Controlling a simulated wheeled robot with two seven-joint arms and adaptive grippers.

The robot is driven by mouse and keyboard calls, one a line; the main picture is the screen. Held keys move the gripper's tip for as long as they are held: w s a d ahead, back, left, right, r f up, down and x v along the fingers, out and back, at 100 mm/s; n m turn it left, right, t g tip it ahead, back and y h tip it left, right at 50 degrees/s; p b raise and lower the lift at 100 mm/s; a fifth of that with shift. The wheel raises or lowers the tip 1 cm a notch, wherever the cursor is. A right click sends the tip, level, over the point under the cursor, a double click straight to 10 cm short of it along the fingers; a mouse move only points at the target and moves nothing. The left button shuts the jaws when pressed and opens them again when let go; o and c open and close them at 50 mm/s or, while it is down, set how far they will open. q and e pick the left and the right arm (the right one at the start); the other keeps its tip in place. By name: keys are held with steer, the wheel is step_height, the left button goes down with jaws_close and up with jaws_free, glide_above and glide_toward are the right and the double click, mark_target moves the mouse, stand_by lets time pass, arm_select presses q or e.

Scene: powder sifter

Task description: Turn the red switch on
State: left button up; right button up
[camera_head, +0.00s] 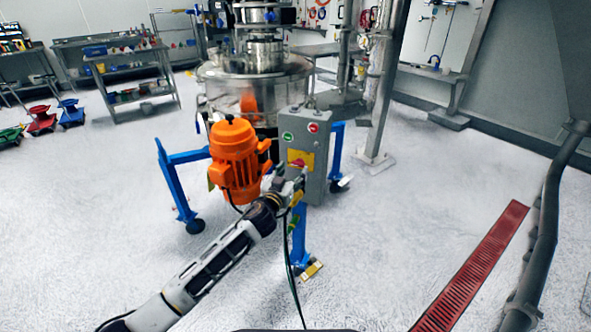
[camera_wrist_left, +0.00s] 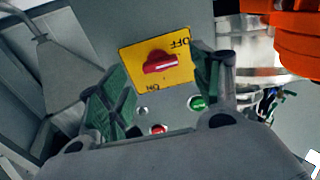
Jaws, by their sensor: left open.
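The red switch (camera_head: 299,157) is a rotary knob on a yellow plate on the front of a grey control box (camera_head: 315,185). In the left wrist view the red switch (camera_wrist_left: 160,63) lies crosswise on the yellow plate (camera_wrist_left: 183,77), which bears the words OFF and ON; this view shows the panel upside down. My left gripper (camera_head: 297,180) is at the box front, just below the switch in the head view. Its green-padded fingers (camera_wrist_left: 162,72) are open, one on each side of the switch; I see no clear contact. My right gripper is not in view.
A green button (camera_head: 287,136) and a red button (camera_head: 313,128) sit above the switch. An orange motor (camera_head: 236,160) stands close left of the box, beneath the steel sifter (camera_head: 254,75). Blue legs (camera_head: 176,185) support the machine. The floor in front is largely clear.

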mark_target(297, 166)
arm_select(q)
steer(key=shift+x, duration=1.25)
steer(key=shift+w+d, duration=0.2)
steer(key=shift+w, duration=0.1)
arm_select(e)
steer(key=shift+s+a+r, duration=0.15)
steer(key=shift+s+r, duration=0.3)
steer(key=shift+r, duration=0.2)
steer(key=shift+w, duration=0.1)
arm_select(q)
steer(key=c, duration=1)
steer(key=shift+c, duration=0.2)
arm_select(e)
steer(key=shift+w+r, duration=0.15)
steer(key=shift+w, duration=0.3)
